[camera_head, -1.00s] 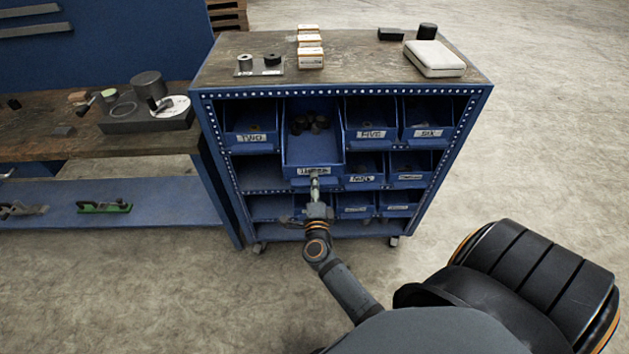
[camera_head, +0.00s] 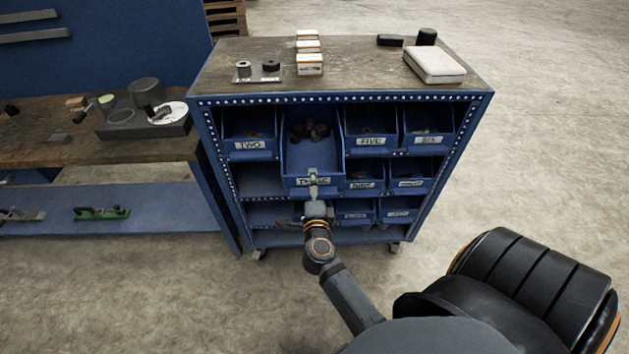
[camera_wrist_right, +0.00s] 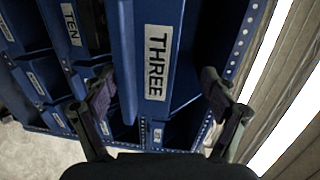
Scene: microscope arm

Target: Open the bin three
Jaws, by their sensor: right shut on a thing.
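Bin three (camera_head: 308,160) is a blue bin in the upper row of the cabinet, labelled THREE on its front. It juts out past its neighbours, and several dark parts lie inside it. My right gripper (camera_head: 314,194) is at the middle of its front, just below the label. In the right wrist view the THREE label of the bin (camera_wrist_right: 128,60) stands between the two fingers of my right gripper (camera_wrist_right: 158,85), which is shut on the bin's front. The exact contact is hidden. My left gripper is in no view.
The blue cabinet (camera_head: 217,150) holds other labelled bins, such as bin two (camera_head: 250,130) and bin five (camera_head: 371,128). Boxes, a white case (camera_head: 434,62) and small parts stand on its top. A workbench (camera_head: 60,140) stands at the left. The floor at right is clear.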

